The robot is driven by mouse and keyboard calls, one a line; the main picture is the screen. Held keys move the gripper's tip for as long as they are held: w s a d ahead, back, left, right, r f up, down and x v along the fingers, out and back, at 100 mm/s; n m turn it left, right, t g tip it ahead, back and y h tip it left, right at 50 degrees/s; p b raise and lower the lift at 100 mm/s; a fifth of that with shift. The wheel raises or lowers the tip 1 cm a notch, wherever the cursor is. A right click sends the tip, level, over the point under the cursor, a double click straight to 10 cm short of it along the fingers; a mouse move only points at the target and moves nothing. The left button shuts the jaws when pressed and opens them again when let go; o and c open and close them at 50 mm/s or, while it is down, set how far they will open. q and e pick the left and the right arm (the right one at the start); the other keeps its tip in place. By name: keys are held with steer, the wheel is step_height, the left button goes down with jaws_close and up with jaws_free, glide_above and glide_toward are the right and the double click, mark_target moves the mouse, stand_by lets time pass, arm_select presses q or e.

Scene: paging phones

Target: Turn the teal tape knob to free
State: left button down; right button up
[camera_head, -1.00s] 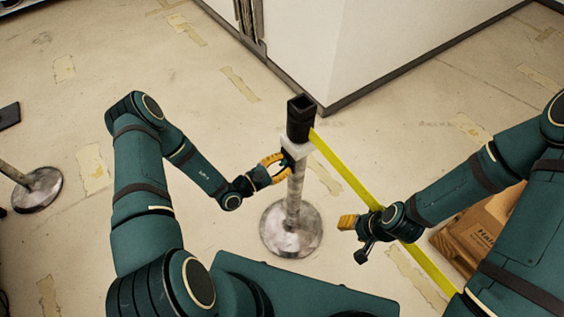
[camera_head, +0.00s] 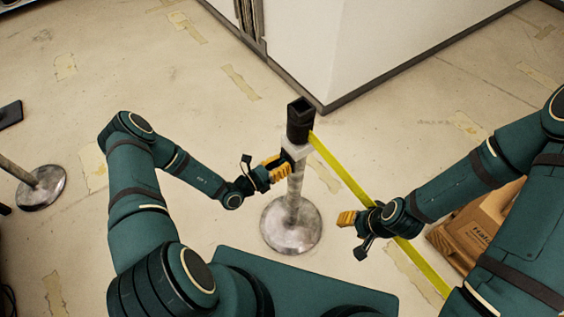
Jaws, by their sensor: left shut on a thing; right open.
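A metal stanchion (camera_head: 293,193) with a round base stands upright in the middle of the view. It has a black head (camera_head: 299,121) with a pale collar (camera_head: 296,151) just below. A yellow tape (camera_head: 345,174) runs from the head down to the right. No teal knob can be made out; my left gripper covers the left side below the collar. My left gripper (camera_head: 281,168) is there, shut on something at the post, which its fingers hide. My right gripper (camera_head: 347,219) is open, beside the tape and right of the post, apart from the post.
A white wall block (camera_head: 350,45) stands behind the stanchion. A cardboard box (camera_head: 480,225) sits at the right, partly behind my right arm. Another post base (camera_head: 40,187) stands at the far left.

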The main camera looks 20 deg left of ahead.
arm_select(q)
steer(key=n, duration=0.4)
steer(key=shift+n+p, duration=0.3)
steer(key=shift+n, duration=0.1)
stand_by(0.5)
steer(key=c, duration=1)
jaws_free()
steer(key=shift+w, duration=0.1)
steer(key=v, duration=1.2)
